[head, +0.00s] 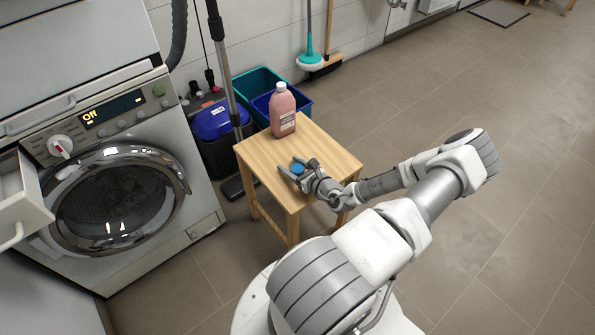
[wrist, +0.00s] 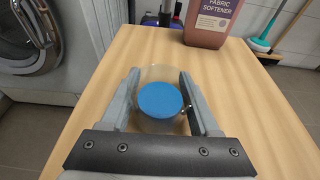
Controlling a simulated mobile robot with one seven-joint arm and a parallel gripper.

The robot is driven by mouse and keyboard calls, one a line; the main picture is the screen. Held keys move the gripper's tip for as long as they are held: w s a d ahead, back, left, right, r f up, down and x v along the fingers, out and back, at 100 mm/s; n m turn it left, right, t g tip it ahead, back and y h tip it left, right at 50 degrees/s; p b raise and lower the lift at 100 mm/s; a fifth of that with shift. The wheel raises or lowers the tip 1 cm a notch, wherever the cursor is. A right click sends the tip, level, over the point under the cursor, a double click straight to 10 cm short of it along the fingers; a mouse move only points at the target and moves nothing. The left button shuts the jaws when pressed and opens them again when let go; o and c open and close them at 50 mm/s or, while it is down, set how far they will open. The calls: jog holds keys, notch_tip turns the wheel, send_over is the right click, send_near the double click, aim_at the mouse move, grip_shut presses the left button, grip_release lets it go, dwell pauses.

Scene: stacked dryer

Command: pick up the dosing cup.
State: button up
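The dosing cup (wrist: 160,100) is a clear round cup with a blue disc-shaped part. It is at the near part of the small wooden table's top (head: 262,155), and its blue shows in the head view (head: 297,169). My gripper (wrist: 159,73) is low over the table with its fingers apart, one on each side of the cup. Narrow gaps seem to show between the fingers and the blue part. Whether a finger touches the clear wall is hard to tell.
A pink fabric softener bottle (head: 283,110) stands at the table's far side, beyond the cup. A washing machine (head: 120,190) with an open drawer (head: 22,200) is at left. Blue and teal bins (head: 258,82) stand behind the table. The floor at right is clear.

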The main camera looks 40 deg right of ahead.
grip_shut()
jog(key=shift+r, duration=0.15)
notch_tip(320, 180, up, 4)
jog(key=p, duration=0.2)
jog(key=shift+r+p, duration=0.15)
jog(key=shift+p, duration=0.15)
jog(key=s+d+r+p, duration=0.1)
jog(key=s+d+r, duration=0.1)
jog(key=s, duration=0.3)
jog(key=s+d+r+p, duration=0.2)
jog(key=s+d+r, duration=0.1)
jog(key=s+r, duration=0.1)
jog(key=shift+v, duration=0.85)
